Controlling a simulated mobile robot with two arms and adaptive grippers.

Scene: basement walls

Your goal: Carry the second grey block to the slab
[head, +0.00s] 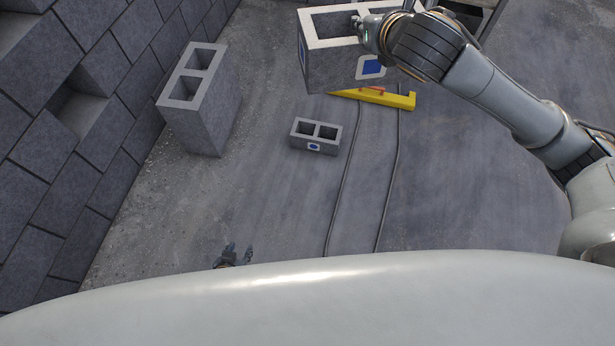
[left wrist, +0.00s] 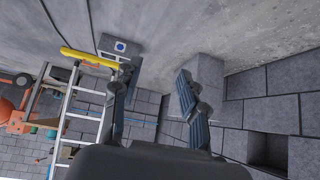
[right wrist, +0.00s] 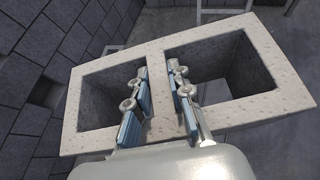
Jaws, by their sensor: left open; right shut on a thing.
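My right gripper (head: 362,30) is shut on the middle web of a grey two-hole block (head: 318,65) with blue marks. The right wrist view shows the fingers (right wrist: 160,95) on either side of the web of this block (right wrist: 225,120). It is held up, apart from the floor. A smaller-looking grey block (head: 315,137) with a blue mark lies on the floor below it. My left gripper (head: 237,254) is open and empty low in the head view; its spread fingers (left wrist: 157,85) show in the left wrist view. I cannot make out the slab for certain.
A tall grey block (head: 210,110) stands near the block wall (head: 75,130) on the left. A yellow tool (head: 385,98) lies behind the held block. Two dark lines run along the floor. A ladder (left wrist: 68,115) shows in the left wrist view. Floor at right is clear.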

